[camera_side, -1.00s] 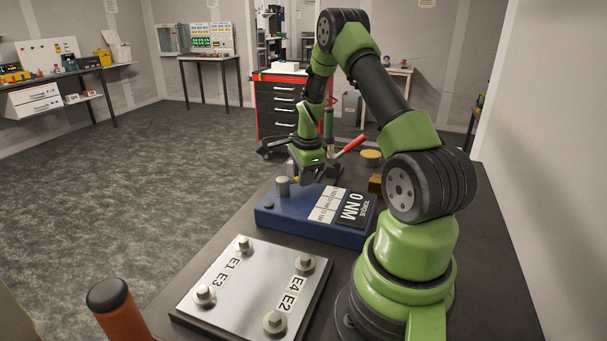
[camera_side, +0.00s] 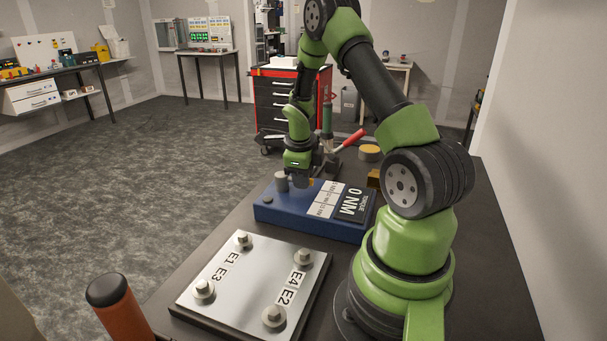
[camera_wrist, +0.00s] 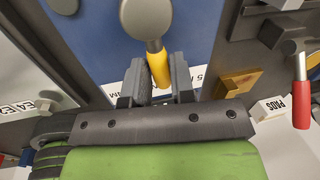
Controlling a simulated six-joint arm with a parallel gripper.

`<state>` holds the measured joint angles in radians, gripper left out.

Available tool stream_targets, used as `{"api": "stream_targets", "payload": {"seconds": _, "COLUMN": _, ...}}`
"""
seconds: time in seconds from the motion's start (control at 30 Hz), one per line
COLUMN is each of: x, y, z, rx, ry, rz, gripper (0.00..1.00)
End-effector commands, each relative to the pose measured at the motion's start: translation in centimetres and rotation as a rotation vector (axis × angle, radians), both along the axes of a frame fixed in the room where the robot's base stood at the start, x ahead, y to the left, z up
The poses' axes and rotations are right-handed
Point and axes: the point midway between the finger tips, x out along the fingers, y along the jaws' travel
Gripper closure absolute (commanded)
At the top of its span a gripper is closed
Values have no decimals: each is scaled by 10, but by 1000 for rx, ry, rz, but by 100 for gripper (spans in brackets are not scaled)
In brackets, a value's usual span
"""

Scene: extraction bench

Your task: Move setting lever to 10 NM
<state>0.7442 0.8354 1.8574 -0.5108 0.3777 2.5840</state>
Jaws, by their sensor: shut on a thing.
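The blue torque unit (camera_side: 275,214) sits on the dark bench with a dark display reading "0 NM" (camera_side: 351,204) and white printed labels (camera_side: 326,198). A grey round post (camera_side: 281,182) stands on its far side. In the wrist view, the yellow setting lever (camera_wrist: 158,66) runs from the round grey knob (camera_wrist: 147,18) down between my fingers. My gripper (camera_wrist: 160,82) is shut on the yellow lever, just above the blue unit. In the side view my gripper (camera_side: 302,181) is at the unit's far edge; its fingertips are small and partly hidden there.
A metal plate (camera_side: 228,283) with several bolts and E1–E4 labels lies in front of the unit. An orange-brown cylinder (camera_side: 119,315) with a black top stands at front left. A red-handled tool (camera_side: 350,140) and a yellow round object (camera_side: 370,153) are behind.

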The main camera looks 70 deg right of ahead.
Motion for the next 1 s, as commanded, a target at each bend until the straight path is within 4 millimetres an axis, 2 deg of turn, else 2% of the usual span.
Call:
{"api": "stream_targets", "payload": {"seconds": 0.3, "x": 0, "y": 5, "z": 1, "rx": 0, "ry": 0, "rz": -95, "gripper": 100}}
{"api": "stream_targets", "payload": {"seconds": 0.73, "x": 0, "y": 6, "z": 1, "rx": 0, "ry": -1, "rz": -105, "gripper": 100}}
{"api": "stream_targets", "payload": {"seconds": 0.77, "x": 0, "y": 6, "z": 1, "rx": 0, "ry": -1, "rz": -105, "gripper": 75}}
{"api": "stream_targets", "payload": {"seconds": 0.87, "x": 0, "y": 6, "z": 1, "rx": 0, "ry": -1, "rz": -105, "gripper": 52}}
{"api": "stream_targets", "payload": {"seconds": 1.0, "x": 0, "y": 6, "z": 0, "rx": 0, "ry": 0, "rz": -104, "gripper": 52}}
